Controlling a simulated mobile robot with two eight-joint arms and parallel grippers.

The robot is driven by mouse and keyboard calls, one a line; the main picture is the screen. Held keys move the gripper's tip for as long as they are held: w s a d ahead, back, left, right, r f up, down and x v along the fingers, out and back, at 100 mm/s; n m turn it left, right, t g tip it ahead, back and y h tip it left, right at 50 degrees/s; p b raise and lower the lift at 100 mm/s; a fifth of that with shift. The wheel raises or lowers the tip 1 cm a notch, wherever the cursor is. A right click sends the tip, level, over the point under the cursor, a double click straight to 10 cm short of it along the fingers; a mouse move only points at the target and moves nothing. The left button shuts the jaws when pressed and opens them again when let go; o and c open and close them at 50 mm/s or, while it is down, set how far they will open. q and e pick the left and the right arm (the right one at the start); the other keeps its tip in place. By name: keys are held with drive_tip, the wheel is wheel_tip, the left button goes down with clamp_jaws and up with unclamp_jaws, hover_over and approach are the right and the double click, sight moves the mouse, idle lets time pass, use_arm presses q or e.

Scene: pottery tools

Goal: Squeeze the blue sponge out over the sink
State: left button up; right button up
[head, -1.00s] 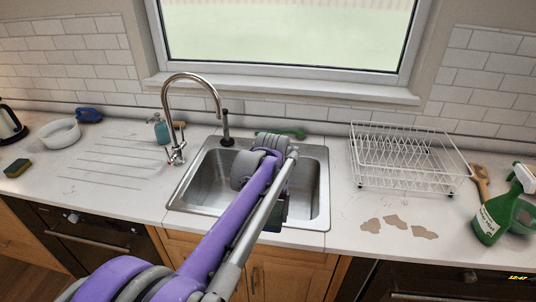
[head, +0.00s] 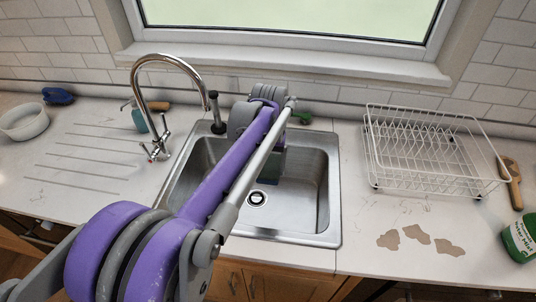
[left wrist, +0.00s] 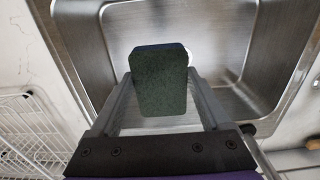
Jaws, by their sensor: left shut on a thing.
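The blue sponge (left wrist: 158,82) is in my left gripper (left wrist: 160,98), between its two fingers in the left wrist view. Its dark green face is toward that camera, and only a thin blue edge shows at the top. In the head view my left arm crosses the sink (head: 318,215), and the left gripper (head: 272,165) is over the basin, partly hidden behind the arm. The sponge is a small dark blue-green patch there (head: 269,182). The drain (head: 257,199) is visible below. No water shows running from the tap (head: 160,148). My right gripper is out of view.
A white wire dish rack (head: 430,160) stands right of the sink, with brown stains (head: 416,237) in front of it. A green spray bottle (head: 520,238) is at the far right. A teal soap bottle (head: 138,118) stands behind the tap. The ribbed drainer at left is clear.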

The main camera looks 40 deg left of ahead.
use_arm(q)
drive_tip(key=shift+s+d+f+b, duration=0.15)
drive_tip(key=shift+f+b, duration=0.25)
drive_tip(key=shift+f, duration=0.35)
wheel_tip(320, 180, down, 4)
drive_tip(key=shift+f+b, duration=0.2)
drive_tip(key=shift+b, duration=0.95)
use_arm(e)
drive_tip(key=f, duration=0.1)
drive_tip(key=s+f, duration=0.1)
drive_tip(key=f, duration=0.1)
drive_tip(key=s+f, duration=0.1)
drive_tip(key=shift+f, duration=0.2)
use_arm(q)
drive_tip(key=shift+o, duration=0.7)
clamp_jaws()
